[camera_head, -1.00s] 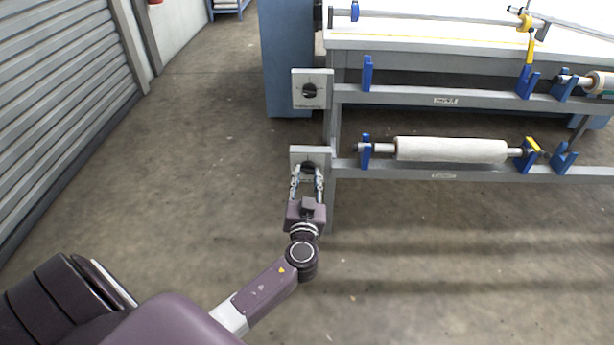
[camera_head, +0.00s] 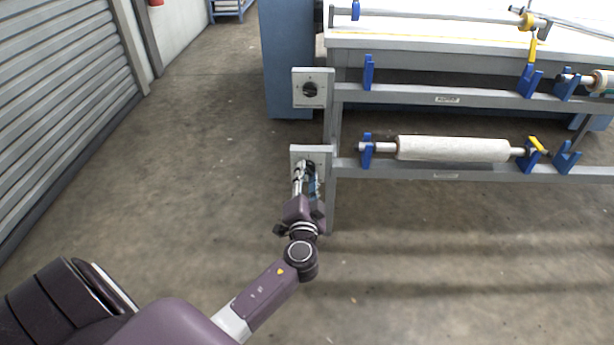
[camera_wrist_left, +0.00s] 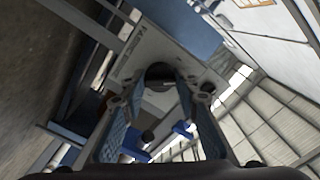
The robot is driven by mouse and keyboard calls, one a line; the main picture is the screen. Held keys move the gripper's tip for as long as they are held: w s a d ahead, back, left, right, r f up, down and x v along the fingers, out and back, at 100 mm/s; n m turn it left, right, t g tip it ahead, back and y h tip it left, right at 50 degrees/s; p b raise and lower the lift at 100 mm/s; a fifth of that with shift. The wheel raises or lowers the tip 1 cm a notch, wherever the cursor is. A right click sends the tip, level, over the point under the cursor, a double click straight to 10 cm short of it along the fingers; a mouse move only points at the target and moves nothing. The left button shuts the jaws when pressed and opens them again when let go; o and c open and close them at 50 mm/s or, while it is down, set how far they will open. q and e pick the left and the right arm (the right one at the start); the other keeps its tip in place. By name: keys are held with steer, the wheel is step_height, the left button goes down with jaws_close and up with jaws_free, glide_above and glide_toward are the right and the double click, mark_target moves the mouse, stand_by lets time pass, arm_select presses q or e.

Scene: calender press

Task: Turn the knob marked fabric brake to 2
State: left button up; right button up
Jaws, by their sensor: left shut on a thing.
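A dark round knob (camera_head: 310,164) sits on the lower light grey plate (camera_head: 325,151), at the left end of the roller rack. My left gripper (camera_head: 307,171) reaches up to this plate and is shut on the knob, with its wrist turned at a slant. The fingers hide much of the knob in the head view. In the left wrist view, the knob (camera_wrist_left: 160,73) shows dark between the fingertips, before the tilted plate (camera_wrist_left: 188,53). My right gripper is not in view.
A second knob (camera_head: 310,89) is on the upper plate (camera_head: 300,75), above the one I hold. A white roll (camera_head: 453,149) rests in blue brackets on the lower rail (camera_head: 470,175) to the right. The floor left of the rack is clear.

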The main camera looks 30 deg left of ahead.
arm_select(q)
steer(key=m, duration=0.3)
steer(key=shift+m+p, duration=0.3)
steer(key=shift+m, duration=0.9)
steer(key=shift+m+p, duration=0.45)
steer(key=shift+m, duration=0.75)
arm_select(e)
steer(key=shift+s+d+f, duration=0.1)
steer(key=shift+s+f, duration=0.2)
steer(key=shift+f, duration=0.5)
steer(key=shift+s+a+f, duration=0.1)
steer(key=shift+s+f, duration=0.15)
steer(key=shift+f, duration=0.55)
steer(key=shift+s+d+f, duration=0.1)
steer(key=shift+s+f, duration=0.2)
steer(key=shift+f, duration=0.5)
arm_select(q)
steer(key=o, duration=1.2)
steer(key=shift+s+d, duration=0.3)
steer(key=shift+s, duration=0.15)
steer(key=v, duration=1.1)
steer(key=shift+a, duration=0.1)
